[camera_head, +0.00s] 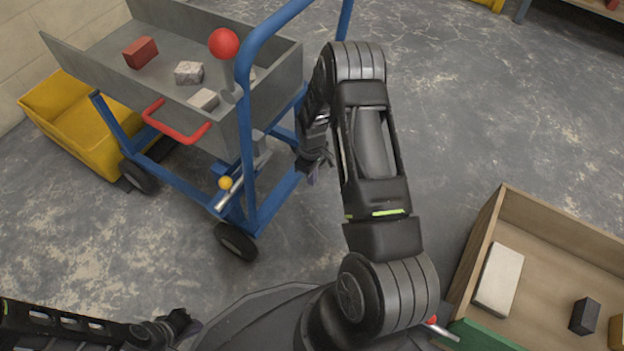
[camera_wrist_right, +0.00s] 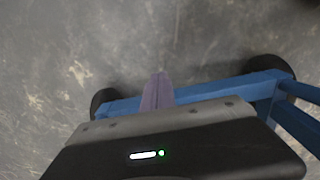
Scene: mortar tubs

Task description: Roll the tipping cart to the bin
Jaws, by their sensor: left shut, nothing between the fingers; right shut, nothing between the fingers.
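The tipping cart has a blue frame (camera_head: 247,160) on black wheels and a grey tray (camera_head: 277,75). A red block (camera_head: 140,52) and pale rubble pieces (camera_head: 189,72) lie in the tray. It has a red-ball lever (camera_head: 223,43), a red handle (camera_head: 176,123) and a yellow-knobbed rod (camera_head: 225,183). The yellow bin (camera_head: 75,125) stands on the left by the wall, partly hidden by the cart. My right gripper (camera_head: 312,176) is shut and empty, just right of the cart frame; its fingers (camera_wrist_right: 158,92) show closed near a blue bar. My left gripper (camera_head: 190,328) is shut and empty, low, apart from the cart.
A wooden box (camera_head: 545,228) with a pale brick (camera_head: 498,279), a dark block (camera_head: 585,316) and a tan block stands at the lower right. Open concrete floor lies to the right and behind the cart. A block wall is at the upper left.

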